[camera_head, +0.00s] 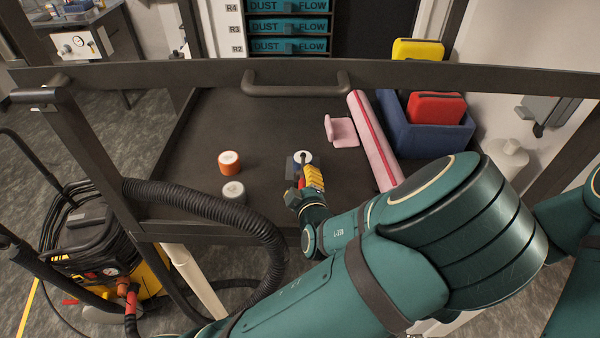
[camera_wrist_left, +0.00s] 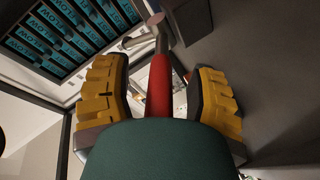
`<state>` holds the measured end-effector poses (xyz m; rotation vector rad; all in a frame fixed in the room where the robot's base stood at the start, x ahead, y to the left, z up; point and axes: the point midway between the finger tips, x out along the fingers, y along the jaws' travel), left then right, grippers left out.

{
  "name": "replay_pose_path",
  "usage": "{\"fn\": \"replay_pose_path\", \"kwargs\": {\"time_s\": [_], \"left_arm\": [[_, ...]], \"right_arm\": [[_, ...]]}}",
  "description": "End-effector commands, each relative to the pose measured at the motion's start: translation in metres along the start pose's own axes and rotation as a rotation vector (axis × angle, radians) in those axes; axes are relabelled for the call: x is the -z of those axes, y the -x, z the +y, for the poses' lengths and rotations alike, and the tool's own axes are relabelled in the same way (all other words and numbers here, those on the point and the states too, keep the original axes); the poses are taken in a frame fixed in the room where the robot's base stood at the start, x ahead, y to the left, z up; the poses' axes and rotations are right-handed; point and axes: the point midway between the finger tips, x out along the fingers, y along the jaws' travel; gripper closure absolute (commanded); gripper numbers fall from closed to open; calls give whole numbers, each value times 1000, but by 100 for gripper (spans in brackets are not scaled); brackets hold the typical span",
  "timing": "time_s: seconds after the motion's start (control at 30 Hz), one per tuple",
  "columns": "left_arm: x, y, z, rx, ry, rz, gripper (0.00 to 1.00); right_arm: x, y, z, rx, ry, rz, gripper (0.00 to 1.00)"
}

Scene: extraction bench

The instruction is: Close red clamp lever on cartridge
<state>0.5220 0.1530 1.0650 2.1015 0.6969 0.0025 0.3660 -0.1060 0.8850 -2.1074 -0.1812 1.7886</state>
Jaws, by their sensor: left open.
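A white-topped cartridge (camera_head: 303,157) stands in a small dark holder on the dark bench, partly hidden behind my left gripper (camera_head: 305,183). The gripper has yellow finger pads and reaches down to the near side of the cartridge. In the left wrist view my left gripper (camera_wrist_left: 160,95) is open. The red clamp lever (camera_wrist_left: 159,85) lies between its two pads, with visible gaps on both sides. A metal rod shows beyond the lever's far end. The palm hides the lever's near end. My right gripper is not in view.
An orange-sided cartridge (camera_head: 229,163) and a grey one (camera_head: 234,191) stand left of the holder. A pink roll (camera_head: 372,135), a pink block (camera_head: 342,131) and a blue bin (camera_head: 440,138) are to the right. A black hose (camera_head: 205,205) crosses the front left. A handle bar (camera_head: 295,90) spans the back.

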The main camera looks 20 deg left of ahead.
Motion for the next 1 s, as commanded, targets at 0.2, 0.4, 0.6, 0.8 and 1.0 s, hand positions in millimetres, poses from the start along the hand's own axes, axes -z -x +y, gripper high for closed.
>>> {"fn": "replay_pose_path", "kwargs": {"time_s": [0.2,0.4,0.6,0.8,1.0], "left_arm": [[0,2,-2,0,1,0,43],[0,2,-3,0,1,0,43],[0,2,-3,0,1,0,83],[0,2,-3,0,1,1,100],[0,2,-2,1,1,1,100]], "right_arm": [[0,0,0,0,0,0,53],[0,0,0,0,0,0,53],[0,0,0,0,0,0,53],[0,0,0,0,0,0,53],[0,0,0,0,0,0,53]]}}
